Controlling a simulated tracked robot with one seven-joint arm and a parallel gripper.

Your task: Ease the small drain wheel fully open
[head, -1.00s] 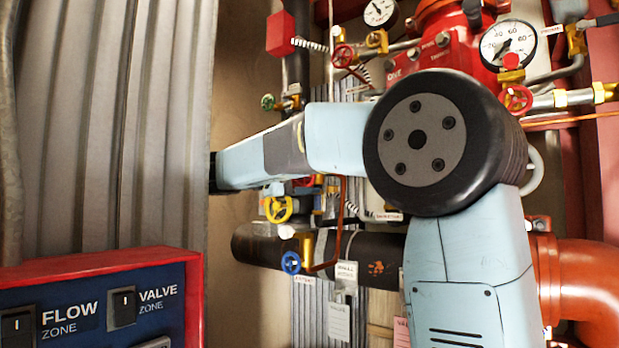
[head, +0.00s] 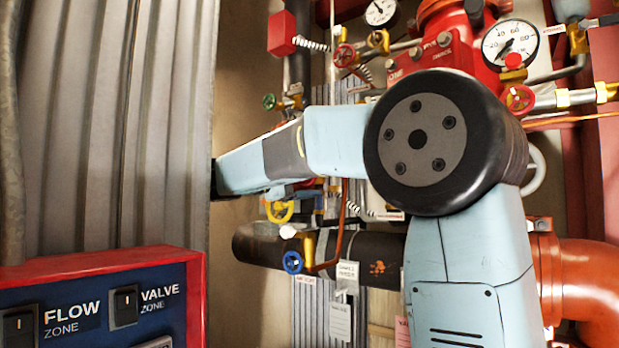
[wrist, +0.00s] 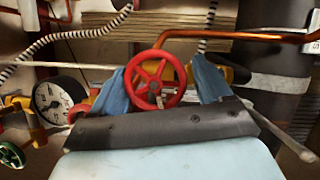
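In the wrist view a small red spoked wheel (wrist: 157,80) sits between the two blue fingers of my gripper (wrist: 160,68). The fingers stand apart, one on each side of the wheel's rim, and the gripper is open. I cannot tell whether either finger touches the rim. No readable label in the wrist view names this wheel. In the head view my arm hides the gripper and I cannot pick out this wheel for certain.
A blue wheel (head: 292,262), a yellow wheel (head: 279,211) and a green wheel (head: 269,101) show in the head view. A copper pipe (wrist: 235,36) and a gauge (wrist: 52,102) lie close around the gripper. A switch panel (head: 100,305) stands at front left.

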